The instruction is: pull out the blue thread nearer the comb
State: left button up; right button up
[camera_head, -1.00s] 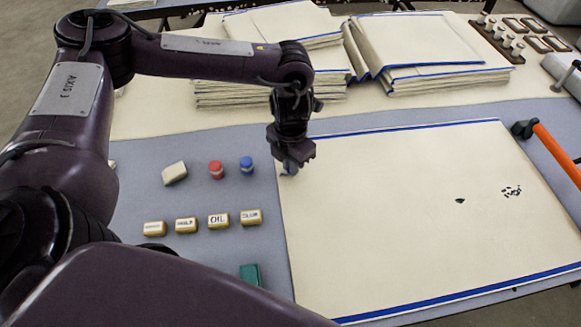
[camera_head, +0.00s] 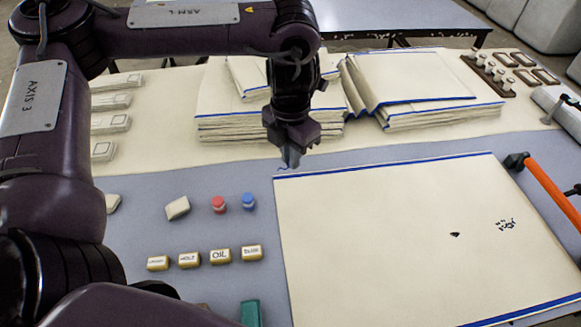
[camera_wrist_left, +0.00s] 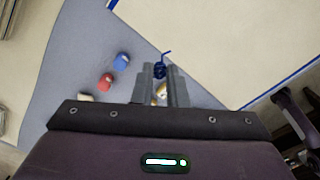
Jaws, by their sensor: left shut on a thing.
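A cream cloth (camera_head: 400,235) lies flat with a blue thread (camera_head: 385,165) along its far edge and another blue thread (camera_head: 520,312) along its near edge. My left gripper (camera_head: 289,160) is above the far left corner of the cloth. In the left wrist view its fingers (camera_wrist_left: 160,82) are shut on a small dark blue tangle of thread (camera_wrist_left: 160,69), with a loose end sticking up. I cannot tell whether this tangle still joins the far-edge thread. I cannot identify a comb with certainty. My right gripper is not in view.
A red bottle (camera_head: 218,205), a blue bottle (camera_head: 248,203), a white block (camera_head: 177,208) and several labelled blocks (camera_head: 220,256) stand left of the cloth. Folded cloth stacks (camera_head: 420,85) lie behind. An orange-handled tool (camera_head: 550,185) lies at the right.

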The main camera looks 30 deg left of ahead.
pick_arm(q)
notch_tip(320, 180, up, 4)
jog(key=shift+f+p, duration=0.15)
jog(key=shift+p, duration=0.35)
notch_tip(320, 180, up, 5)
jog(key=p, duration=0.6)
jog(key=shift+f, duration=0.1)
